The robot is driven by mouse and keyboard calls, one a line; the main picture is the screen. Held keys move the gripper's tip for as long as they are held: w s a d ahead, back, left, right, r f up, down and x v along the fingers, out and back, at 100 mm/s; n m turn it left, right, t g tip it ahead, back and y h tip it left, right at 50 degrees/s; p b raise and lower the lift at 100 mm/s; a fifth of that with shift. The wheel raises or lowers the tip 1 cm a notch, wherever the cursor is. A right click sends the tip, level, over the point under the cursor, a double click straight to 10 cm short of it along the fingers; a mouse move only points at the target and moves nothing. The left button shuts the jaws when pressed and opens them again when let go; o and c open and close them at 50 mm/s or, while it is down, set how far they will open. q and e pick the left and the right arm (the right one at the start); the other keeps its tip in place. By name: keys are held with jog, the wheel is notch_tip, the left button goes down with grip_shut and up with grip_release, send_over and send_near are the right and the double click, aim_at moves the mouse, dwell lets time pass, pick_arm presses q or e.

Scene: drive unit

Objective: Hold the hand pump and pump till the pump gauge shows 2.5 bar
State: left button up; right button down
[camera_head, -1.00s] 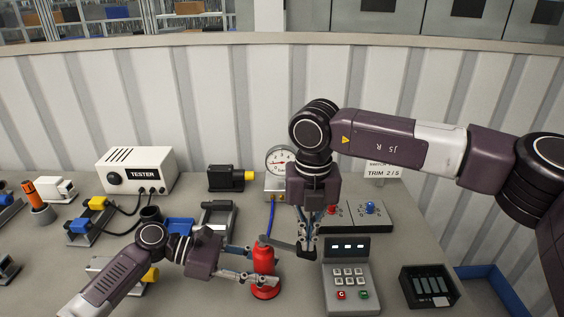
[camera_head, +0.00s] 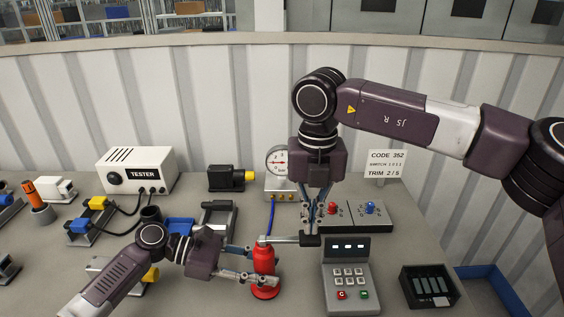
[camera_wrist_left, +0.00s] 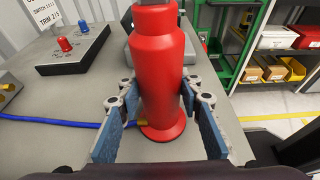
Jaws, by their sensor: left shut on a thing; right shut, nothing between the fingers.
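The red hand pump (camera_head: 264,262) stands upright on the table, on a round red base. My left gripper (camera_head: 262,265) is shut around its body; the left wrist view shows the blue finger pads on both sides of the red cylinder (camera_wrist_left: 160,75). The pump's lever (camera_head: 285,240) runs roughly level to the right and ends in a black grip (camera_head: 310,240). My right gripper (camera_head: 312,232) is shut and empty, pointing down at that grip; I cannot tell whether they touch. The round pump gauge (camera_head: 277,161) stands behind, its right edge partly covered; its reading is too small to tell.
A blue hose (camera_head: 271,216) runs down from the gauge block. A keypad box (camera_head: 347,275) stands close right of the pump, with a switch panel (camera_head: 372,213) behind. A black battery tray (camera_head: 428,287) is further right, the white tester (camera_head: 137,170) at back left.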

aim_at(308, 236)
jog(key=shift+f, duration=0.1)
jog(key=shift+s+a+f, duration=0.1)
jog(key=shift+f, duration=1.2)
jog(key=shift+a+f, duration=0.1)
jog(key=shift+f, duration=1.15)
jog(key=shift+d+r, duration=0.2)
jog(key=shift+r, duration=2.45)
jog(key=shift+f, duration=0.1)
jog(key=shift+r, duration=0.2)
dwell(0.3)
